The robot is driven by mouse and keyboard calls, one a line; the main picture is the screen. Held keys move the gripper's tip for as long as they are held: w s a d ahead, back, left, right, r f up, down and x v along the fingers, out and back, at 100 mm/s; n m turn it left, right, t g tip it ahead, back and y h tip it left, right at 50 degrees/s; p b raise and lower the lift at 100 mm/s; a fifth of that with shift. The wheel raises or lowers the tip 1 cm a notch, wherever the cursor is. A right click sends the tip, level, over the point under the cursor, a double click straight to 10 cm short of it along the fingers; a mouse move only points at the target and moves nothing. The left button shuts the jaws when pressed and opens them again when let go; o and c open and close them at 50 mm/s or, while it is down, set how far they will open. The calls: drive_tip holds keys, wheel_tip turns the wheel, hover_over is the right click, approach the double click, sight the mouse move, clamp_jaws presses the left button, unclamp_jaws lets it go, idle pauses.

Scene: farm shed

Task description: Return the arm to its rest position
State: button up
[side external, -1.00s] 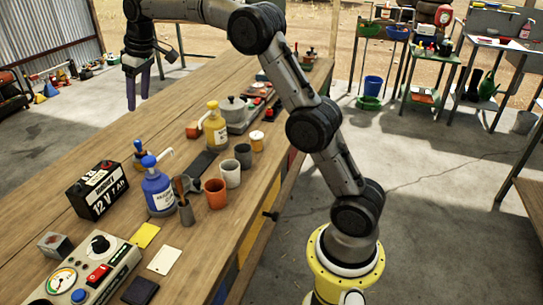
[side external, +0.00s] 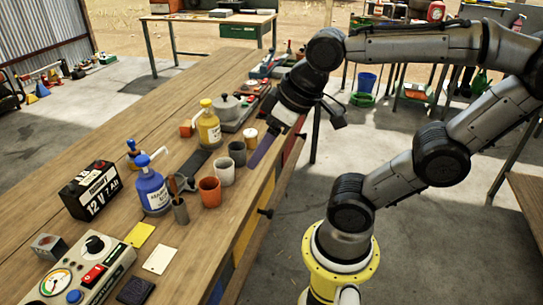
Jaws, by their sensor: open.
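My gripper (side external: 276,143) hangs over the right edge of the wooden workbench (side external: 105,128), its fingers angled down and to the left. It is open, and nothing shows between its fingers.
On the bench stand a blue pump bottle (side external: 153,189), a yellow pump bottle (side external: 209,131), a black battery (side external: 91,189), an orange cup (side external: 210,192), a white cup (side external: 225,172) and a control box (side external: 85,272). The concrete floor right of the bench is mostly clear.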

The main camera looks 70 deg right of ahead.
drive_tip(key=shift+s+f, duration=0.85)
drive_tip(key=shift+s, duration=0.1)
